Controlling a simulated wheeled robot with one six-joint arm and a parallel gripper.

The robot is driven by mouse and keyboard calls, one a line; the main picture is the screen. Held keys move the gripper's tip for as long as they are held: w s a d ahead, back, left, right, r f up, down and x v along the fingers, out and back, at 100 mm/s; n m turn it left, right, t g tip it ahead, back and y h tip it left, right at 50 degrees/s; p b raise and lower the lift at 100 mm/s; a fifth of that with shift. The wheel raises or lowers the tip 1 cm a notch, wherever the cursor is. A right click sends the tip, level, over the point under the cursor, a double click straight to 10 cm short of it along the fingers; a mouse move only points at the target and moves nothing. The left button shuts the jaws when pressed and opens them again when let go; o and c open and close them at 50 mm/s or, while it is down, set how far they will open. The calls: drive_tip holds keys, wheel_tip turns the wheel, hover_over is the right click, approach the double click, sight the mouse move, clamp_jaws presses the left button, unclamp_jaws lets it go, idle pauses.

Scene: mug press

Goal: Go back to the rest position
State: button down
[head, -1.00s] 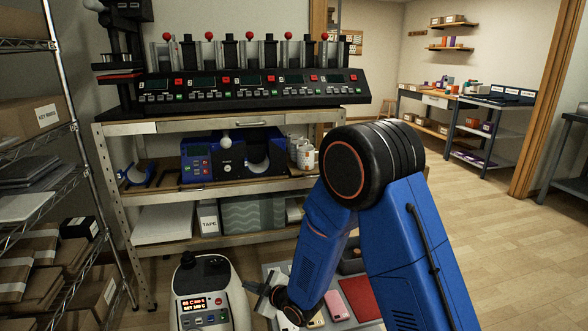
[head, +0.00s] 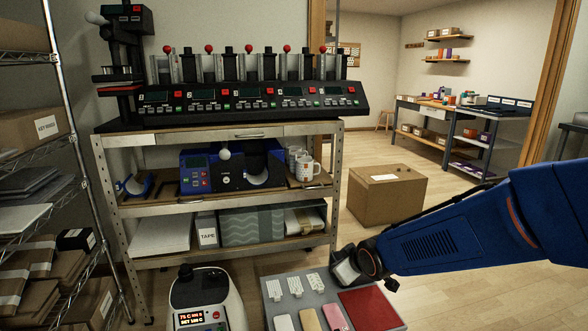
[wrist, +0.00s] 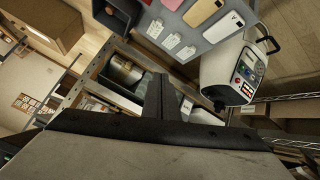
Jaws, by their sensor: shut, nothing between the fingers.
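My blue arm reaches in from the right in the head view. In the wrist view my gripper (wrist: 160,82) shows as dark fingers close together, shut and empty. The blue mug press (head: 228,165) stands on the rack's middle shelf. White mugs (head: 308,168) stand on that shelf to its right. My gripper is apart from the press and the mugs.
The tray holds white tags, phone cases and a red sheet (head: 368,309). A white machine with a display (head: 203,300) stands left of it. A cardboard box (head: 387,195) sits on the floor behind my arm. Wire shelving (head: 75,150) stands at the left. Open floor lies at right.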

drive_tip(key=s+d+r+m+g+h, duration=0.2)
drive_tip(key=s+d+r+m, duration=0.25)
drive_tip(key=s+d, duration=0.75)
drive_tip(key=s+d+r+m+g, duration=0.1)
drive_tip(key=s+d+m, duration=0.1)
drive_tip(key=s, duration=0.7)
drive_tip(key=s+d+r+m+g, duration=0.1)
drive_tip(key=s+d+m, duration=0.1)
drive_tip(key=s, duration=0.6)
drive_tip(key=shift+s+r+h, duration=0.2)
drive_tip(key=shift+s+h, duration=0.1)
drive_tip(key=shift+s, duration=0.1)
